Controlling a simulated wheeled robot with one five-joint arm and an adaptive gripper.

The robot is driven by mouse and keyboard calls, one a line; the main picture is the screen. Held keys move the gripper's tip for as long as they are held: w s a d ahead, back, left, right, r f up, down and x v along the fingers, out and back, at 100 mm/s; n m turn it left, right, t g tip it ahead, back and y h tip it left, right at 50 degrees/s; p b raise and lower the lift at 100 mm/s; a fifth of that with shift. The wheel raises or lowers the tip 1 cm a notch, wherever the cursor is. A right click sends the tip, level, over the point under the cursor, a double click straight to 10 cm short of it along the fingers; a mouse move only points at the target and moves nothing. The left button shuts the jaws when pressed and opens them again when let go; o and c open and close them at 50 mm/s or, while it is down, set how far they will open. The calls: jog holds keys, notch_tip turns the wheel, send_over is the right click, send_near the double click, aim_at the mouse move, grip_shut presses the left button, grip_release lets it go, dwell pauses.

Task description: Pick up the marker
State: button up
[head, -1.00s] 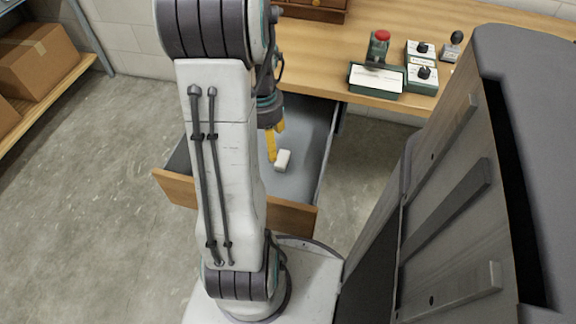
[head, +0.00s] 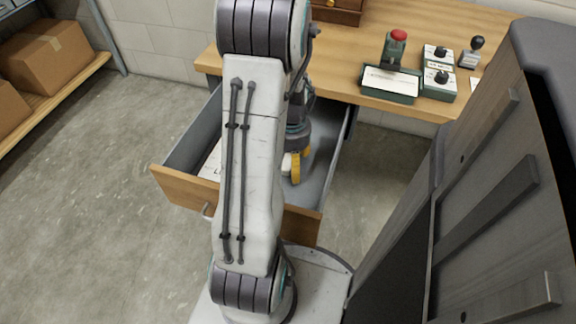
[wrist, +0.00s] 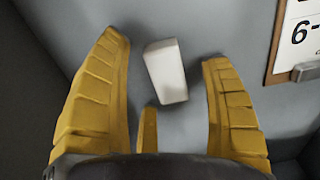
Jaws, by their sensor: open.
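I cannot make out a marker for certain in either view. A small white block (wrist: 166,70) lies on the grey floor of the open drawer (head: 180,188). In the wrist view it sits between and just ahead of the two long yellow fingers of my gripper (wrist: 165,50), with space on both sides. A shorter yellow finger (wrist: 148,130) shows below it. In the head view my gripper (head: 295,168) reaches down into the drawer, beside the block (head: 286,164). The gripper is open and empty. My arm hides part of the drawer.
A clipboard with printed paper (wrist: 300,40) lies in the drawer, right of the fingers. Drawer walls stand close around. The wooden table (head: 345,62) above holds a red-topped device (head: 396,50), two knobbed boxes and a stamp-like object (head: 471,53). Boxes (head: 45,58) fill a shelf at left.

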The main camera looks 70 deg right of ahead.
jog(key=shift+f, duration=0.2)
jog(key=c, duration=1.3)
